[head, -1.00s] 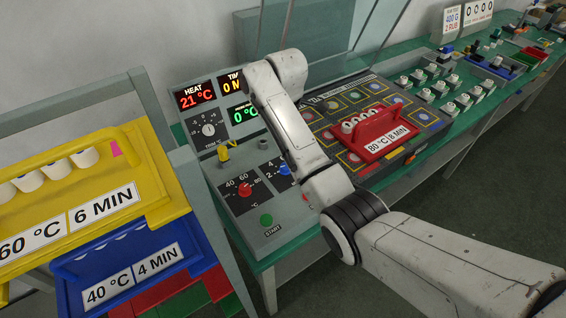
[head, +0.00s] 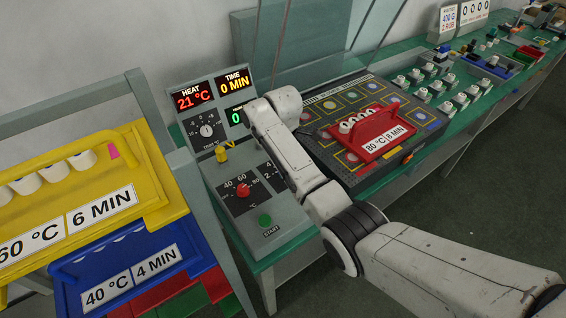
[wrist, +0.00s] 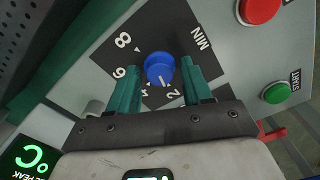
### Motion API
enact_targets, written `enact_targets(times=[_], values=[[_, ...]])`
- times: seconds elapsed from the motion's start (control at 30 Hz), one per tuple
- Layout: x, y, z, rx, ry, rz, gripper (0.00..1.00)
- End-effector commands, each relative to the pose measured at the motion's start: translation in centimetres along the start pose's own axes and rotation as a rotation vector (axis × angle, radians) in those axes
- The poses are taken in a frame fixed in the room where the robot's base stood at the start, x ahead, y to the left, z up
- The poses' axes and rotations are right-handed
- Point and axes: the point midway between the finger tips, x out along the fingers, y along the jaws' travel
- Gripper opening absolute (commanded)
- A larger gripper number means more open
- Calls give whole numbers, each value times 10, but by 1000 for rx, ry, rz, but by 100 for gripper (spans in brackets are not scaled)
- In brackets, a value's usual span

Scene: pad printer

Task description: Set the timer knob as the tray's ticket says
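The blue timer knob (wrist: 160,68) sits on a black dial plate marked 2, 4, 6, 8 and MIN in the wrist view; its white mark points near 2, toward the 4 side. My gripper (wrist: 160,75) is open, one teal finger on each side of the knob, with gaps visible. In the head view my arm hides the knob and gripper. The red tray (head: 372,151) sits on the machine bed with several white pieces; its ticket (head: 387,142) reads 80 °C, 8 MIN. The time display (head: 234,81) reads 0 MIN.
The red temperature knob (head: 243,190) and the green start button (head: 265,221) are close to the timer dial. The yellow tray (head: 158,190) and blue tray (head: 190,255) stand on a rack at left.

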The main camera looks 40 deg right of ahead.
Motion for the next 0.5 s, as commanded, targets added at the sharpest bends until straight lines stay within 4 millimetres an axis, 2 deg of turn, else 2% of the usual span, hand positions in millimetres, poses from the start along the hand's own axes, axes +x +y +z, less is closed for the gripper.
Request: enact_targets(times=[0.07, 0.5], values=[[0, 0, 0, 0, 0, 0, 42], [0, 0, 0, 0, 0, 0, 1]])
